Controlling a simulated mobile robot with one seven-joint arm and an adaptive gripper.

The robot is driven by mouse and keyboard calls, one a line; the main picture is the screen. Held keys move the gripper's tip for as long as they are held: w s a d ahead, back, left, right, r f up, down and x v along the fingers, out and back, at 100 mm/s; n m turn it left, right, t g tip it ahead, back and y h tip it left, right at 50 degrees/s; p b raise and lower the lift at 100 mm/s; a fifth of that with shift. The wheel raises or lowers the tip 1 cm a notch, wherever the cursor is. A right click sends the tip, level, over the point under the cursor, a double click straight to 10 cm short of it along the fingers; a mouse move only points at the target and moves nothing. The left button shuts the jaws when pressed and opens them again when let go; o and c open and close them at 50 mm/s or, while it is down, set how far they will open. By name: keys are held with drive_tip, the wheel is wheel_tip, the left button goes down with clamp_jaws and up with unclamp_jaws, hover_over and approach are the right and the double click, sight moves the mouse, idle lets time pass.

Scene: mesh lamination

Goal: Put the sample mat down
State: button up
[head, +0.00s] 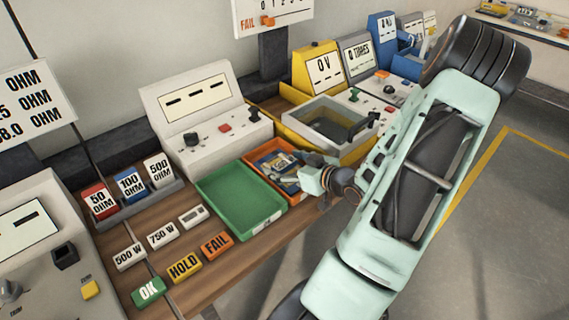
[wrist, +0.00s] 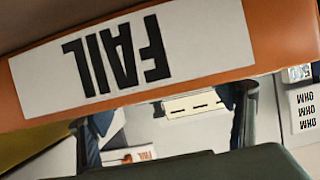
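My gripper (head: 318,190) is at the right end of the orange tray (head: 254,166), low over the bench edge; my arm partly hides it. In the wrist view its two dark fingers (wrist: 164,130) stand wide apart with nothing visible between them. An orange surface with an upside-down FAIL label (wrist: 130,52) fills the top of that view, very close; it looks like the tray's wall. Flat dark blue and yellow pieces (head: 274,163) lie in the orange tray. I cannot tell which, if any, is the sample mat.
An empty green tray (head: 240,200) sits left of the orange one. OK (head: 149,291), HOLD (head: 184,267) and FAIL (head: 216,244) blocks line the bench front. A grey-lidded yellow machine (head: 335,120) stands behind my gripper. Floor at right is open.

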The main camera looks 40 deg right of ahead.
drive_tip(key=shift+r, duration=0.25)
drive_tip(key=p+v, duration=0.1)
drive_tip(key=v, duration=1.1)
drive_tip(key=shift+f, duration=0.15)
drive_tip(key=shift+d+f, duration=0.1)
